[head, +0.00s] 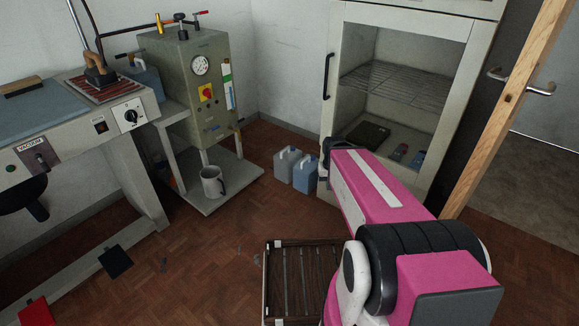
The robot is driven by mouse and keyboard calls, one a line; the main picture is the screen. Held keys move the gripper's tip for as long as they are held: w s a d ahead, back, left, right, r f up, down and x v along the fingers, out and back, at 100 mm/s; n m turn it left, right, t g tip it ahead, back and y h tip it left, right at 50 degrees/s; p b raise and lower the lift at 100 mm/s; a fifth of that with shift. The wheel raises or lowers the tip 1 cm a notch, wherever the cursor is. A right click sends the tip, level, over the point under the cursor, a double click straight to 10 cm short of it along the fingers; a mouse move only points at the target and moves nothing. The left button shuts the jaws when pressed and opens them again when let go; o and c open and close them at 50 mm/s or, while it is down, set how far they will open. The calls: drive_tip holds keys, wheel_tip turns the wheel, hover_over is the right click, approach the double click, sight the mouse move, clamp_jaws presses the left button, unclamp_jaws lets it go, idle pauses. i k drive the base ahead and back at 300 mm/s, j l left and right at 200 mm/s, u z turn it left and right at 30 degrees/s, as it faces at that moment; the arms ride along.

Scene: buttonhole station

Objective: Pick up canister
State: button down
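Two canisters stand close together on the parquet floor, left of the cabinet. One is pale grey (286,163) and the other is blue (304,175), each with a handle on top.
The cabinet (335,80) has a wire rack (400,85). A slatted crate (300,280) lies in front. A wooden post (510,110) is at right. Floor left of the crate is mostly clear.

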sight(284, 160)
drive_tip(key=i+j+z, duration=0.35)
drive_tip(key=j, duration=0.3)
drive_tip(key=i+j+z, duration=0.35)
drive_tip(key=i+j, duration=0.15)
drive_tip(key=j, duration=0.25)
